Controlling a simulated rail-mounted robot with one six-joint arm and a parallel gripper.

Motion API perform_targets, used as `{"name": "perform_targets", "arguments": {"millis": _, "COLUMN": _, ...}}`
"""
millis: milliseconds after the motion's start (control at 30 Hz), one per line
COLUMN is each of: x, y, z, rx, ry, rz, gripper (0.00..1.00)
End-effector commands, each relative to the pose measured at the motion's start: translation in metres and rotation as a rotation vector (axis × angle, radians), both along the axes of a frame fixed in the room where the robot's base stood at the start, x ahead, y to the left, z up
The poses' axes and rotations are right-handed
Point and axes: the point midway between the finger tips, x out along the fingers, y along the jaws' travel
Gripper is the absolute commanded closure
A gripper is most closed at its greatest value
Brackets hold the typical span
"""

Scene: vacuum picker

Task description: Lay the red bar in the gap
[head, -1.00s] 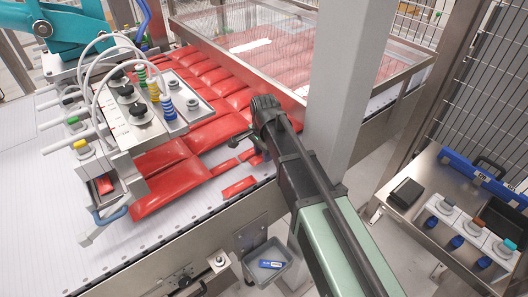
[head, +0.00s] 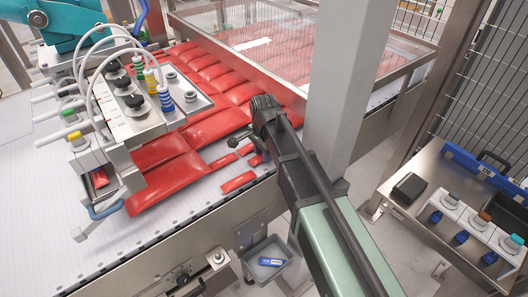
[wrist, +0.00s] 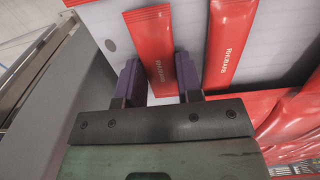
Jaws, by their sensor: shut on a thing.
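My gripper (wrist: 158,80) has its two dark fingers on either side of a red bar (wrist: 153,40), shut on it, in the wrist view. The bar's far end sticks out past the fingers over a pale surface. Whether it touches that surface is unclear. In the head view my gripper (head: 238,139) is small and dark, at the near edge of the red packs. Short red bars lie near it on the white belt, one (head: 223,161) beside the packs and one (head: 238,182) nearer the belt's edge. I cannot make out the gap clearly.
A second red bar (wrist: 231,38) lies right of the held one in the wrist view. Large red packs (head: 165,182) cover the belt (head: 165,226). The vacuum picker (head: 130,120) stands over them at left. A grey post (head: 345,90) stands behind my arm.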

Motion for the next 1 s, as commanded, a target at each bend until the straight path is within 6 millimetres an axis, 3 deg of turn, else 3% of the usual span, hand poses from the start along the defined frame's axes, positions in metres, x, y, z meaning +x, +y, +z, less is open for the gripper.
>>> {"name": "perform_targets", "arguments": {"millis": 100, "x": 0.0, "y": 0.0, "z": -0.004, "rx": 0.0, "ry": 0.0, "rz": 0.0, "gripper": 0.9}}
{"name": "perform_targets", "arguments": {"millis": 133, "x": 0.0, "y": 0.0, "z": -0.002, "rx": 0.0, "ry": 0.0, "rz": 0.0, "gripper": 0.62}}
{"name": "perform_targets", "arguments": {"millis": 300, "x": 0.0, "y": 0.0, "z": -0.002, "rx": 0.0, "ry": 0.0, "rz": 0.0, "gripper": 0.37}}
{"name": "perform_targets", "arguments": {"millis": 667, "x": 0.0, "y": 0.0, "z": 0.006, "rx": 0.0, "ry": 0.0, "rz": 0.0, "gripper": 0.37}}
{"name": "perform_targets", "arguments": {"millis": 767, "x": 0.0, "y": 0.0, "z": 0.023, "rx": 0.0, "ry": 0.0, "rz": 0.0, "gripper": 0.37}}
{"name": "perform_targets", "arguments": {"millis": 1000, "x": 0.0, "y": 0.0, "z": 0.083, "rx": 0.0, "ry": 0.0, "rz": 0.0, "gripper": 0.37}}
